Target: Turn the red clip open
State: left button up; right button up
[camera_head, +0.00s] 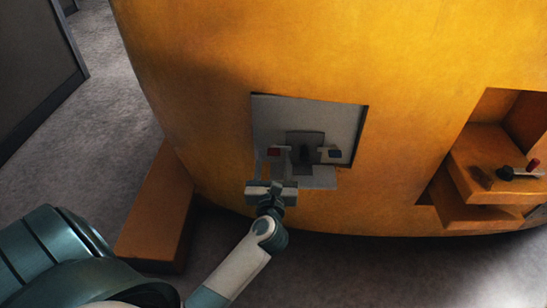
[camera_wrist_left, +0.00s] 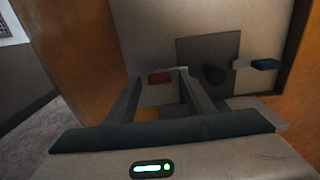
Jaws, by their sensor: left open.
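The red clip (camera_head: 274,152) is a small red block on the left side of a grey recessed panel (camera_head: 340,112) in the orange casting. In the left wrist view the red clip (camera_wrist_left: 161,79) shows between and just beyond the fingers of my left gripper (camera_wrist_left: 160,78). In the head view my left gripper (camera_head: 287,157) is at the lower part of the panel. Its fingers are apart; whether they touch the clip I cannot tell. A dark blue clip (camera_head: 335,153) sits to the right, and it also shows in the left wrist view (camera_wrist_left: 265,64). My right gripper is out of view.
A dark knob (camera_head: 306,154) stands on a dark plate between the two clips. A grey ledge (camera_head: 318,178) juts out below it. An orange block (camera_head: 157,212) stands at the lower left. An orange recess at right has a step (camera_head: 490,160) bearing a red-ended part (camera_head: 532,165).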

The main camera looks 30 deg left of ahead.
pick_arm(q)
jog(key=shift+w+a, duration=0.2)
jog(key=shift+w, duration=0.1)
jog(key=c, duration=1)
jog(key=shift+c, duration=0.2)
jog(key=shift+r, duration=0.1)
